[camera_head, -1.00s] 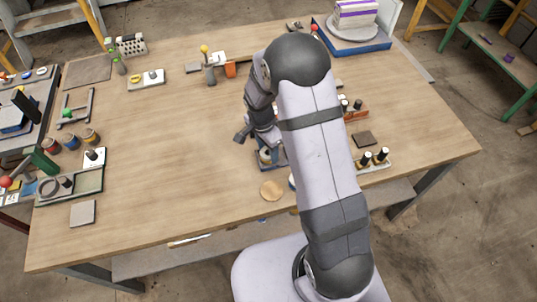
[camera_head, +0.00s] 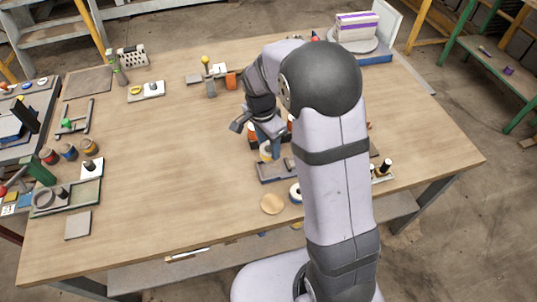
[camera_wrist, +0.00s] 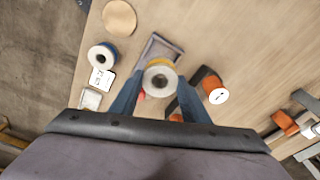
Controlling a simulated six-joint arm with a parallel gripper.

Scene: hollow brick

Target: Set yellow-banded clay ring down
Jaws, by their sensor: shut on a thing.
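The yellow-banded clay ring (camera_wrist: 160,77) is pale with a yellowish band and sits between my fingertips in the wrist view. It also shows in the head view (camera_head: 266,152) below my gripper (camera_head: 265,132). My gripper (camera_wrist: 160,86) is shut on the ring, with one blue finger on each side. A shallow grey tray (camera_head: 273,173) lies on the table just in front of the ring; in the wrist view its far part (camera_wrist: 160,46) shows beyond the ring. The ring appears raised above the table. The gap beneath it cannot be judged exactly.
A blue-banded ring (camera_wrist: 102,55) and a round wooden disc (camera_wrist: 120,17) lie near the tray. An orange-banded piece with a white top (camera_wrist: 213,88) stands close to my right-hand finger. The wooden table (camera_head: 170,180) has wide free room left of the tray.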

